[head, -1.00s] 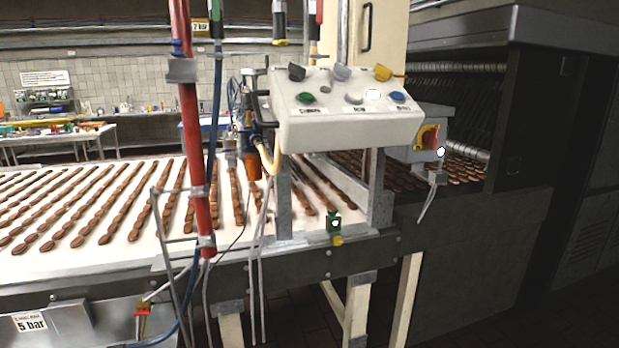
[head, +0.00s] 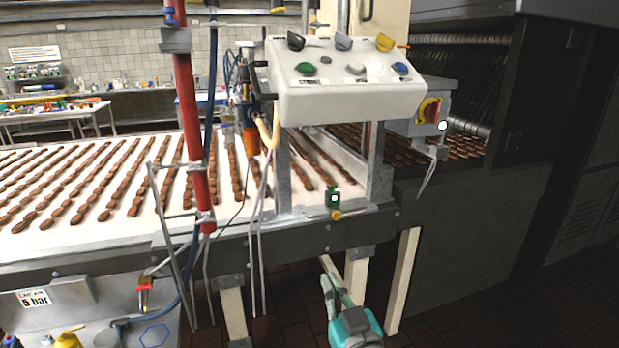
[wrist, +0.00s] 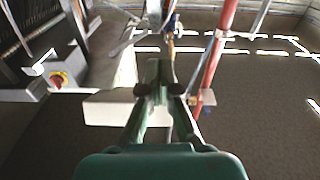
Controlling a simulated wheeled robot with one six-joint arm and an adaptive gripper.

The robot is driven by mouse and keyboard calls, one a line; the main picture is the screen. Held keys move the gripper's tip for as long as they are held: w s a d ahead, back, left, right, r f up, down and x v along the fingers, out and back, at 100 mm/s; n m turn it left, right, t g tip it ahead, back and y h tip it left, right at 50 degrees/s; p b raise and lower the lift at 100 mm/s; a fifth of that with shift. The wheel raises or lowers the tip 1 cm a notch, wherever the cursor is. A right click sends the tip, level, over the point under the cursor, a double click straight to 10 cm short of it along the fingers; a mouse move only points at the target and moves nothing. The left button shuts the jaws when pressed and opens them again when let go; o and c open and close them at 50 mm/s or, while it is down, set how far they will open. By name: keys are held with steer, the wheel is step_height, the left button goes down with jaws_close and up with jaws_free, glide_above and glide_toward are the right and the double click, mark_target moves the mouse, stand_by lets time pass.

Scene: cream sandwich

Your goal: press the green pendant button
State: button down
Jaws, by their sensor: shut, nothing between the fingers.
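A white control box (head: 350,100) stands over the conveyor in the head view. A green round button (head: 306,69) sits on its sloped top at the left. A small green block with a white spot (head: 334,198) is fixed to the conveyor's near edge below. I cannot tell which of these the task names. My gripper (head: 327,284) is low in the head view, in front of the conveyor frame and below the box. In the wrist view its green fingers (wrist: 155,92) are shut and empty. A pale box-like surface (wrist: 110,108) lies beyond them.
A red pipe (head: 190,125) and hanging cables stand left of the box. A grey switch box with a red knob (head: 430,110) is to the right. The conveyor (head: 165,232) carries rows of brown pieces. The dark floor (head: 480,320) at lower right looks clear.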

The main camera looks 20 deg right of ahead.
steer(key=w+r+t, duration=0.1)
steer(key=w+r, duration=0.2)
steer(key=r, duration=0.6)
steer(key=w+r, duration=0.2)
steer(key=r, duration=0.7)
step_height(320, 180, up, 19)
steer(key=s+m+t, duration=0.1)
steer(key=s, duration=0.1)
steer(key=shift+s+r+t+h, duration=0.15)
steer(key=shift+s+t+h, duration=0.2)
steer(key=shift+t+h, duration=0.05)
steer(key=shift+w, duration=0.1)
step_height(320, 180, up, 3)
glide_above(310, 85)
steer(key=s, duration=0.3)
steer(key=w+f, duration=0.2)
steer(key=shift+w+f, duration=0.15)
steer(key=shift+f, duration=0.15)
steer(key=shift+w+f, duration=0.3)
steer(key=shift+f, duration=0.2)
